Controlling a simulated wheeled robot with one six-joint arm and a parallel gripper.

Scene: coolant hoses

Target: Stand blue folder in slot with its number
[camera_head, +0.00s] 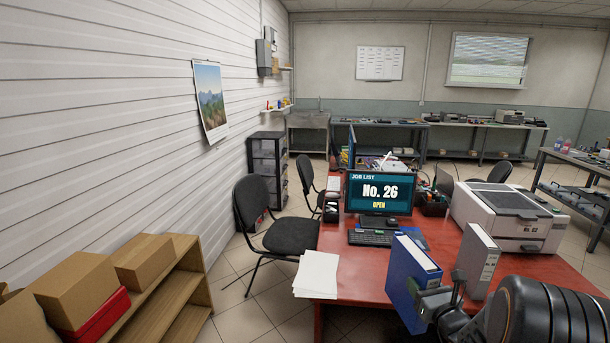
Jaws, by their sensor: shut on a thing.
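The blue folder (402,266) is upright at the front of the red desk, with its spine turned toward the lower right. My gripper (436,298) is shut on its near, spine side. The folder's lower part is partly hidden by my gripper, and I cannot tell whether it touches the desk. No number is readable on the folder. A monitor (380,192) behind it reads "JOB LIST No. 26 OPEN". No numbered slot can be made out.
A grey folder (478,260) stands upright right of my gripper. A white printer (508,215) is behind it. Papers (317,274) and a keyboard (372,238) are on the red desk (352,284). A black chair (285,236) and a wooden shelf with boxes (192,290) are at left.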

